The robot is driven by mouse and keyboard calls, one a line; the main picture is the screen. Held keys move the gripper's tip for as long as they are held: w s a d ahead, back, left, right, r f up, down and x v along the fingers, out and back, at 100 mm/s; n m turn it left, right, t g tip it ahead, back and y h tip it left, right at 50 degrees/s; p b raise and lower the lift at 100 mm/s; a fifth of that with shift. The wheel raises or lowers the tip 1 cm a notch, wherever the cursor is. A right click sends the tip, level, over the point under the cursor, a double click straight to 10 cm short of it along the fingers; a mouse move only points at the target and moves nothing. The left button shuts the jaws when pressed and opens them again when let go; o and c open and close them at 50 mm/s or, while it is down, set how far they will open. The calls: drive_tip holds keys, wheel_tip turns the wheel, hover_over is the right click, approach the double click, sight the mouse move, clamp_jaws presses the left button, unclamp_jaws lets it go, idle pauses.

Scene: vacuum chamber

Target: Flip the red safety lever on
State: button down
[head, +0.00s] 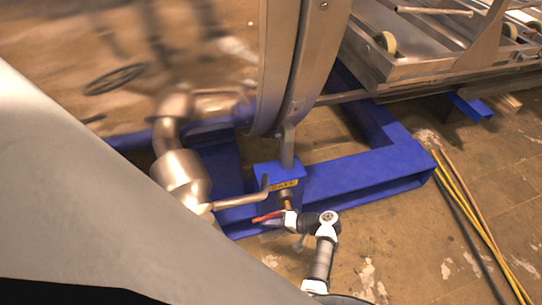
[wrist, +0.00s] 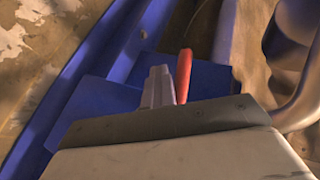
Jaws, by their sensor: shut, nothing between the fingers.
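The red safety lever (head: 268,216) is a small red handle low in the middle of the head view, just below a blue block with a yellow label (head: 284,184). It shows in the wrist view (wrist: 184,72) as a red bar sticking up. My gripper (wrist: 159,74) is in the wrist view with its grey fingers together and nothing between them. The fingertips are just left of the red lever. The lower end of the lever is hidden behind my gripper's body. I cannot tell whether fingers and lever touch.
A blue floor frame (head: 365,172) runs around the block. A bent metal pipe (head: 182,176) is to the left, and a bare metal handle (head: 240,199) sticks out beside the block. The big round flange (head: 301,70) rises above. Yellow rods (head: 470,220) lie on the floor at right.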

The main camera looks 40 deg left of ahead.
drive_tip(key=shift+w+r, duration=0.1)
idle(0.4)
drive_tip(key=v, duration=1.3)
drive_tip(key=shift+d+b, duration=0.35)
drive_tip(key=shift+b, duration=0.05)
drive_tip(key=shift+w+r, duration=0.1)
drive_tip(key=shift+w, duration=0.05)
